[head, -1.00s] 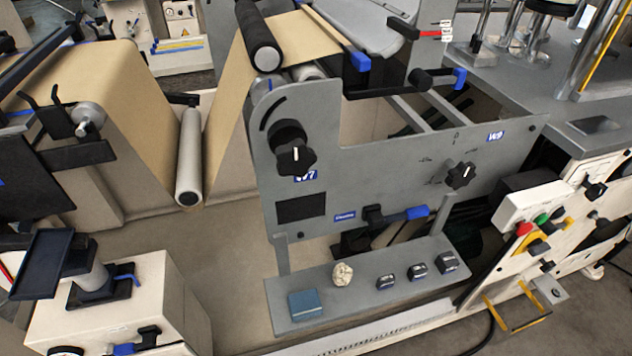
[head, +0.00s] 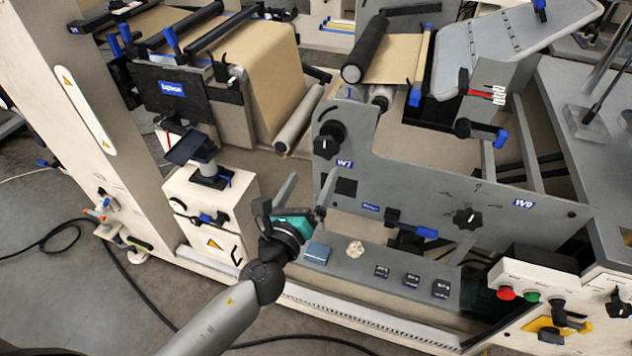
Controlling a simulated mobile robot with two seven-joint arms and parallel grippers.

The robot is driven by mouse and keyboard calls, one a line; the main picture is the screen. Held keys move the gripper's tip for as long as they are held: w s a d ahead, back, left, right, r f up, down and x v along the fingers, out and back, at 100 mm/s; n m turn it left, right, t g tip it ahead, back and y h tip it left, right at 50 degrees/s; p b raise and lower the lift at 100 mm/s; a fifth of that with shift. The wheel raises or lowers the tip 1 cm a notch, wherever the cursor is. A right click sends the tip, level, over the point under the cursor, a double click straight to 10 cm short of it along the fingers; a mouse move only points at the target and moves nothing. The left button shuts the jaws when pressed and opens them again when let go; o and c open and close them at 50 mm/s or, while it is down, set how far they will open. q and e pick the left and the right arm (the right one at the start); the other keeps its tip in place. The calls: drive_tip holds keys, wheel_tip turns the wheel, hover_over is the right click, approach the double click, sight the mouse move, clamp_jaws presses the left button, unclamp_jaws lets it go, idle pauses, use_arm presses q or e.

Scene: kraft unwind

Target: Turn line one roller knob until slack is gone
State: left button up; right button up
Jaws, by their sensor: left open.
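A black star-shaped knob (head: 326,141) sits on the upper left of the grey side plate (head: 410,180), above a W7 label. A second black knob (head: 467,218) sits lower right, near a W9 label. I cannot tell which is line one's. Brown kraft web (head: 255,62) comes down at the left toward a pale, low-hanging roller (head: 298,119); more web (head: 398,64) lies by the black top roller (head: 364,50). My left gripper (head: 311,178) is open and empty, below and slightly left of the W7 knob, apart from it. My right gripper is out of view.
A shelf (head: 340,262) below the plate holds a blue block (head: 317,253), a crumpled pale lump (head: 355,249) and several small dark blocks. A blue-ended lever (head: 412,228) juts out above it. A button box (head: 535,282) stands lower right.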

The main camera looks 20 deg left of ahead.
sight(324, 150)
use_arm(q)
drive_tip(key=w, duration=0.8)
drive_tip(key=shift+w+d+r, duration=0.1)
drive_tip(key=shift+w+r, duration=0.05)
drive_tip(key=shift+r, duration=0.1)
drive_tip(key=shift+w+b, duration=0.3)
drive_tip(key=shift+w, duration=0.6)
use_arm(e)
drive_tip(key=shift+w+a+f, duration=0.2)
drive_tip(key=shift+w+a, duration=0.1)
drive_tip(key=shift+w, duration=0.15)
